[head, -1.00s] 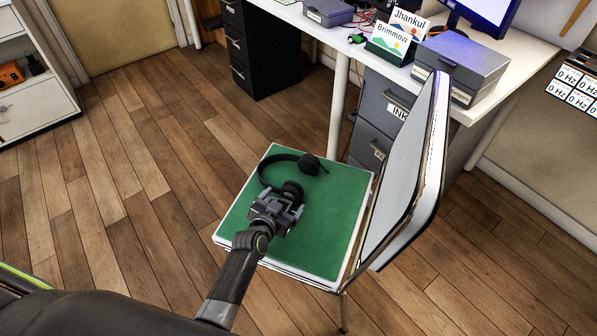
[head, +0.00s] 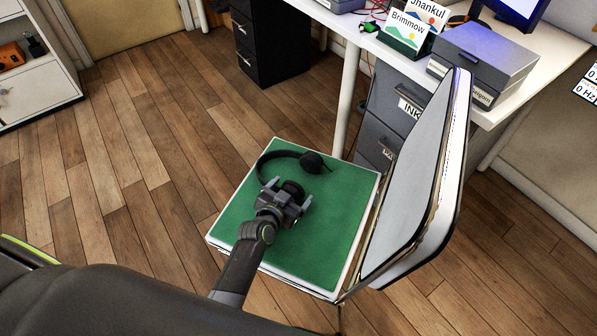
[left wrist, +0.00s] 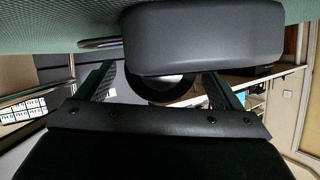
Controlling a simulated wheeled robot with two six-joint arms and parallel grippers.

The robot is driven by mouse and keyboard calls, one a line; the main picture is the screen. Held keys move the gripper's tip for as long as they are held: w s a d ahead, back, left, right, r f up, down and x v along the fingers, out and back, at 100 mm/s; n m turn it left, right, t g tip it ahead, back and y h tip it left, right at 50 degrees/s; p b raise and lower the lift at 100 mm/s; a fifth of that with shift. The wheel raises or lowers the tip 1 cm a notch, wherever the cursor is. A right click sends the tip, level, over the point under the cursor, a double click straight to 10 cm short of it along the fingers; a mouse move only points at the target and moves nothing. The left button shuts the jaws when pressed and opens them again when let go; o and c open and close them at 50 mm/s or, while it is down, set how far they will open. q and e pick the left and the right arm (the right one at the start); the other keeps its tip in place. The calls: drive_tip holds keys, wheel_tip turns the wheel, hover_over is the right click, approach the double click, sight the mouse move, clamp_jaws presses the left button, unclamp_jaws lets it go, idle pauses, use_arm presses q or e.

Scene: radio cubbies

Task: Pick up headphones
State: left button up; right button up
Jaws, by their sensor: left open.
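Black headphones (head: 278,154) lie on the green seat of a chair (head: 330,235) in the head view. One ear cup shows at the far right end of the band (head: 311,162), and the other is at my left gripper (head: 288,196). My left gripper is open, with its fingers at either side of the near ear cup. In the left wrist view, a dark ear cup (left wrist: 203,38) fills the space just beyond the open fingers (left wrist: 163,85). I cannot tell whether the fingers touch it. My right gripper is not in view.
The chair's tall backrest (head: 420,175) rises to the right of the seat. Behind it stand a white desk (head: 510,100) with boxes and cards, and grey drawers (head: 384,125). A white shelf (head: 40,75) is at far left. Wooden floor lies open at left.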

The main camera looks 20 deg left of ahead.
use_arm(q)
drive_tip(key=c, duration=1.2)
drive_tip(key=shift+r, duration=0.1)
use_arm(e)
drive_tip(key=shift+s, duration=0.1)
